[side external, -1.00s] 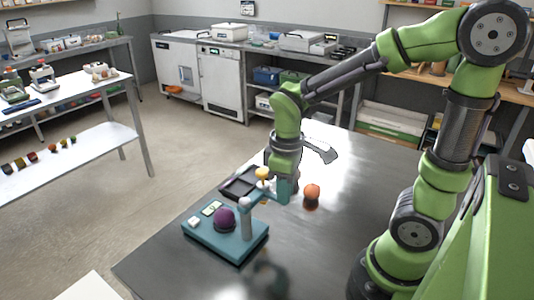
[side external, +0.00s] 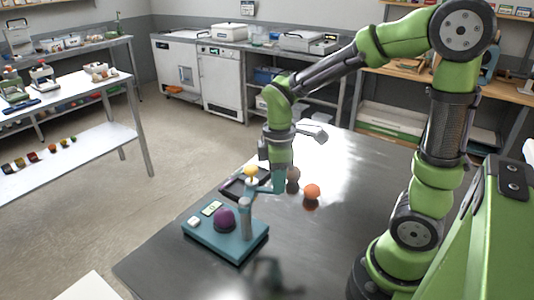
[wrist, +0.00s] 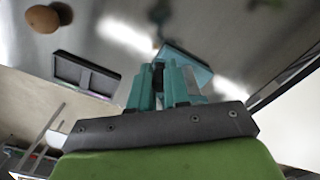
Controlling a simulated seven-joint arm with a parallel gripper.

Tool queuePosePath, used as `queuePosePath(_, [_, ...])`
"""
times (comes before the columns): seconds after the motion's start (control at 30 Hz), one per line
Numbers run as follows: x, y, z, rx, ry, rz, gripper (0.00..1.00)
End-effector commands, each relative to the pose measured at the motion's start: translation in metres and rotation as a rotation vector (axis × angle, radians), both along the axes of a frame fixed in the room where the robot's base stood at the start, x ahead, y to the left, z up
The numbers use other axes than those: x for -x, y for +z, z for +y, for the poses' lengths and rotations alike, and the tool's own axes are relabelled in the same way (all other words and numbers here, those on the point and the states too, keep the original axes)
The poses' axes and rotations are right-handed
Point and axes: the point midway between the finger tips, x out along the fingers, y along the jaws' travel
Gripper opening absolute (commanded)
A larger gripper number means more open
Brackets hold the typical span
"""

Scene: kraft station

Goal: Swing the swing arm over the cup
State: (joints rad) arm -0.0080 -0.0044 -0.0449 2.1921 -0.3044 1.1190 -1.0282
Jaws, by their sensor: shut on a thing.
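A teal stand (side external: 215,240) with an upright grey-teal post (side external: 246,221) sits on the metal table. My gripper (side external: 278,184) is shut on the swing arm's far end; the exact contact is partly hidden. A round purple thing (side external: 224,218) sits on the stand, left of the post, and the swing arm is not above it. I cannot make out a separate cup. The wrist view shows my teal fingers (wrist: 172,85) close together.
A dark shallow tray (side external: 236,187) lies behind the stand. An orange ball (side external: 312,191) and a brown egg-like thing (side external: 293,174) lie right of my gripper. A white button (side external: 194,221) and a small display (side external: 212,208) are on the stand.

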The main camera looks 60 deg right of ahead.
Motion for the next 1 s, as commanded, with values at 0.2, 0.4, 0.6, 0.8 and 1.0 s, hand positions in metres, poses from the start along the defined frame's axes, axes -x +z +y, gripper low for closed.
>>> queuePosePath(0.2, [-0.019, 0.001, -0.006, 0.0, 0.202, -0.004, 0.0])
queuePosePath(0.4, [-0.036, 0.001, -0.007, -0.001, 0.393, -0.003, 0.0])
queuePosePath(0.6, [-0.053, 0.001, -0.005, 0.0, 0.584, -0.005, 0.0])
queuePosePath(0.8, [-0.069, 0.001, 0.001, -0.001, 0.769, -0.004, 0.0])
queuePosePath(1.0, [-0.082, 0.001, 0.007, 0.0, 0.933, -0.004, 0.0])
